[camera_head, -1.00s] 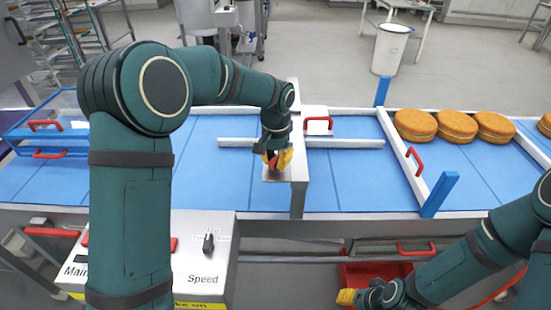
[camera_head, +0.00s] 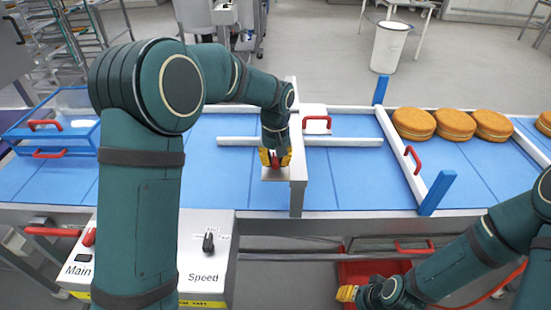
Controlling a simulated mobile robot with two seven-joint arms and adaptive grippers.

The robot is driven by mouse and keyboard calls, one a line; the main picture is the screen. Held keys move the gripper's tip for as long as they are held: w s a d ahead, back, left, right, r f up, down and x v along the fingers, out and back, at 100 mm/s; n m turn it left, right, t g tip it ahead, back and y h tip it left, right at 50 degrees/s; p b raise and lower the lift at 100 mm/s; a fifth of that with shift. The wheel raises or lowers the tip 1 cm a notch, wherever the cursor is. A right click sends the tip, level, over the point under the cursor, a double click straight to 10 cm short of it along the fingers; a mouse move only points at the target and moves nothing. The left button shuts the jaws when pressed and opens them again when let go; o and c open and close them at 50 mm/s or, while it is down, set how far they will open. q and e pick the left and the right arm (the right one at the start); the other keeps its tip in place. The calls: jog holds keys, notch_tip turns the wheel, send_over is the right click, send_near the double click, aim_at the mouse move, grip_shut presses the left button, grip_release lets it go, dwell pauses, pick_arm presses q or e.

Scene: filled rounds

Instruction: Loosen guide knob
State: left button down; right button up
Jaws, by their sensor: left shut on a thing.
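My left gripper (camera_head: 275,161) is over the near end of the metal bridge across the blue conveyor. Its yellow fingers are shut on a small red knob (camera_head: 275,164), the guide knob, which is mostly hidden between them. The knob sits above a small metal plate (camera_head: 274,174) beside the white guide rail (camera_head: 350,142). My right gripper (camera_head: 347,293) is low at the bottom right, in front of the conveyor, by a red bin; its fingers are too small to tell whether they are open.
Several filled rounds (camera_head: 455,125) lie on the belt at the right. A control box (camera_head: 208,262) with a speed dial stands at the front left. A clear-topped blue guard (camera_head: 65,122) with red handles is at the left. A red bin (camera_head: 372,270) sits below the conveyor.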

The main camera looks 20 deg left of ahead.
pick_arm(q)
jog(key=shift+s+f, duration=0.1)
jog(key=shift+f, duration=0.05)
jog(key=c, duration=0.9)
grip_release()
jog(key=shift+o, duration=0.2)
notch_tip(320, 180, up, 12)
